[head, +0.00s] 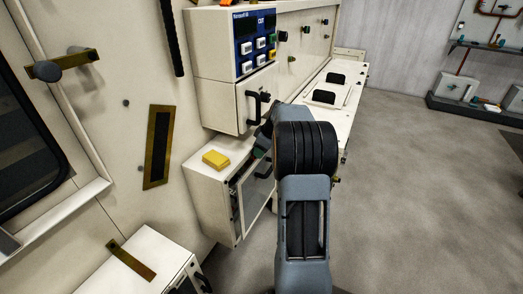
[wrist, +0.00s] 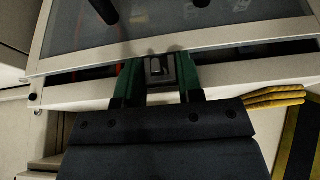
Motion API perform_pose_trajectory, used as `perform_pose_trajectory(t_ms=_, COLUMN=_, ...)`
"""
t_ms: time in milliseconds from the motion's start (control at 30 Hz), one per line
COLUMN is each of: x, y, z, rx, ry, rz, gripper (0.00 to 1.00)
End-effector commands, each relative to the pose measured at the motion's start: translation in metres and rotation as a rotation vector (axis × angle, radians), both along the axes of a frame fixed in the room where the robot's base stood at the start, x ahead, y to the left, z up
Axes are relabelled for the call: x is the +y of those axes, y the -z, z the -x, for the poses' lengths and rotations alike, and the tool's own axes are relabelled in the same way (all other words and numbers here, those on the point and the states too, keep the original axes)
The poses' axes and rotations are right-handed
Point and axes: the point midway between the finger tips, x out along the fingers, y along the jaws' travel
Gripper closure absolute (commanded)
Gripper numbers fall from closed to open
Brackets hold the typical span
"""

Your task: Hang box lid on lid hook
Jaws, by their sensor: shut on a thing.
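The box lid (head: 258,190) is a pale-framed panel with a grey pane on the front of the low cream box; it stands out at an angle. In the wrist view the lid (wrist: 240,38) fills the top, with a dark gap between its frame and the box edge. My gripper (wrist: 160,68) has its green fingers on either side of a small metal latch-like piece at the lid's edge and is shut on the lid there. In the head view my arm hides most of the gripper. I cannot make out the lid hook for certain.
Above is a cream cabinet (head: 216,90) with a black handle (head: 257,106) and a blue control panel (head: 257,40). A lower white box (head: 150,262) stands at the bottom left. The grey floor (head: 420,190) at right is clear.

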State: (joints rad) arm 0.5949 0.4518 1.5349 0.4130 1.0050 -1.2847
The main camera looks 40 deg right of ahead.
Motion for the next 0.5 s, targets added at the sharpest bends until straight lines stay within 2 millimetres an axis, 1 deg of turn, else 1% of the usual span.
perform_pose_trajectory(t_ms=67, x=0.0001, y=-0.0001, z=0.0001, rx=0.0, ry=0.0, rz=0.0, gripper=1.0)
perform_pose_trajectory(t_ms=100, x=0.0, y=-0.0001, z=0.0002, rx=0.0, ry=0.0, rz=0.0, gripper=0.68)
perform_pose_trajectory(t_ms=433, x=0.0, y=-0.0001, z=0.0002, rx=0.0, ry=0.0, rz=0.0, gripper=1.0)
perform_pose_trajectory(t_ms=500, x=-0.0001, y=-0.0011, z=-0.0002, rx=-0.002, ry=0.0, rz=0.001, gripper=1.0)
